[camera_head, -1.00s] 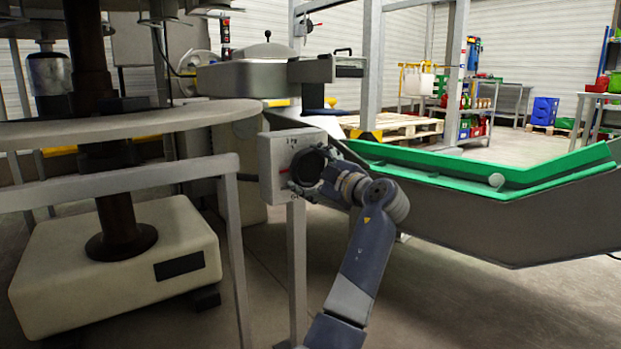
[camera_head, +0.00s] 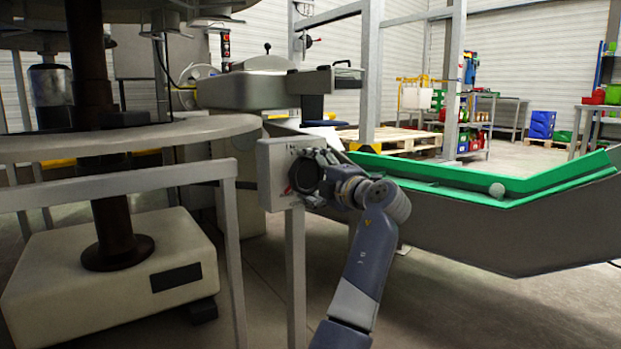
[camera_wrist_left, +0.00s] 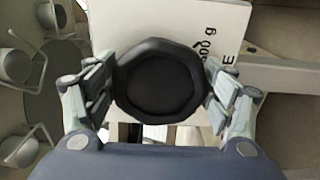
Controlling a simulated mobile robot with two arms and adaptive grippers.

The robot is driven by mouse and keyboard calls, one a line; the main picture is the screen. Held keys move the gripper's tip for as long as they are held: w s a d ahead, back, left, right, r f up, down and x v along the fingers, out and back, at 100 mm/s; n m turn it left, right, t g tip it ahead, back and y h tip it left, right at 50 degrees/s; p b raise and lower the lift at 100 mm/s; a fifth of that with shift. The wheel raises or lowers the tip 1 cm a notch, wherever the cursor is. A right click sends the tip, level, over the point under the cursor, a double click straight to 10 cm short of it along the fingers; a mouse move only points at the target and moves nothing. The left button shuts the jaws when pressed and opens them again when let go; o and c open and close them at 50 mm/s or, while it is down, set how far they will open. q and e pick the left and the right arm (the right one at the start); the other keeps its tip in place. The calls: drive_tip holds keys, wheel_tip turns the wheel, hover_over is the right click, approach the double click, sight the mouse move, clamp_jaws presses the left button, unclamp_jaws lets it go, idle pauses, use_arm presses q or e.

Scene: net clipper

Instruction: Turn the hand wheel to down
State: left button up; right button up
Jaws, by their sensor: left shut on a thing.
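The hand wheel (camera_head: 304,172) is a dark round knob on the front of a light grey box (camera_head: 271,160) on a post. A small red pointer (camera_head: 288,189) shows at its lower left edge, slanting down and left. My left gripper (camera_head: 318,174) reaches the wheel from the right and covers much of it and of the box's markings. In the left wrist view the black, many-sided wheel (camera_wrist_left: 160,84) sits between the two fingers, which press on its opposite sides. My right gripper is in neither view.
A round grey table (camera_head: 120,138) on a dark column stands at left, with a metal rail (camera_head: 110,185) in front. A conveyor trough with a green rim (camera_head: 450,180) runs along the right behind my arm. Open floor lies at lower right.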

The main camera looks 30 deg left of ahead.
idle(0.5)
use_arm(q)
drive_tip(key=o, duration=1.1)
drive_tip(key=shift+c, duration=0.2)
drive_tip(key=shift+d, duration=0.2)
drive_tip(key=v, duration=1.1)
drive_tip(key=shift+s+d, duration=0.2)
drive_tip(key=shift+d, duration=0.05)
